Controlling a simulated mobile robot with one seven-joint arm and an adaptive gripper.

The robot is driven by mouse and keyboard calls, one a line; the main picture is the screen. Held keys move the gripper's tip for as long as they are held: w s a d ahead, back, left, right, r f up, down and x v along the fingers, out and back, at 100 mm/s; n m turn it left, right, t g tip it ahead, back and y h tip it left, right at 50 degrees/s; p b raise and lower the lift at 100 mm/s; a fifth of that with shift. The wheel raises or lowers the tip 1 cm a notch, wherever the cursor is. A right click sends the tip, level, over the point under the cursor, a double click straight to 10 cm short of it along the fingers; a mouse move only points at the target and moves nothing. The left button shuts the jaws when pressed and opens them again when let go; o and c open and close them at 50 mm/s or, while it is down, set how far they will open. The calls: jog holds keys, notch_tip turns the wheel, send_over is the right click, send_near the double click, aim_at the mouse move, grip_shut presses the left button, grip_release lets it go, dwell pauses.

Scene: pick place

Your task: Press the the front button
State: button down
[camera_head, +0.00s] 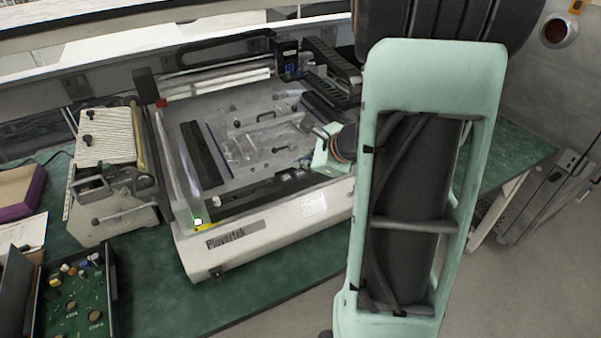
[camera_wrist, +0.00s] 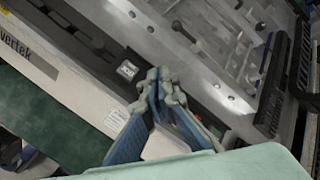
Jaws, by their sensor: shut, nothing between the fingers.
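The machine with the "Plavertek" label (camera_head: 226,240) stands on the green table. In the wrist view a small pale square button (camera_wrist: 127,69) sits on its dark front strip, between the lettering and a white sticker (camera_wrist: 116,119). My gripper (camera_wrist: 166,80) is shut and empty, its blue-grey fingers together. In that view the tips appear just right of the button; I cannot tell their height above the machine or any contact. In the head view my arm's end is over the machine's right front part, and the fingertips are hard to make out. A bright green-white spot (camera_head: 198,221) shows at the machine's front left corner.
A beige device (camera_head: 112,205) stands left of the machine. An open box with a green circuit board (camera_head: 75,300) is at the front left. A clear upright side panel (camera_head: 180,170) and a dark rail (camera_head: 202,152) flank the machine's bed. My forearm blocks the right side.

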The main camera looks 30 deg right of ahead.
aim_at(302, 174)
jog(key=shift+f+b, duration=0.4)
jog(key=shift+b, duration=0.05)
jog(key=shift+f+b, duration=0.4)
jog(key=shift+b, duration=0.1)
dwell(0.5)
jog(key=shift+r, duration=0.1)
jog(key=shift+r+p, duration=0.6)
jog(key=shift+r, duration=0.15)
notch_tip(302, 174, up, 5)
jog(key=p, duration=0.4)
jog(key=shift+r, duration=0.1)
dwell(0.8)
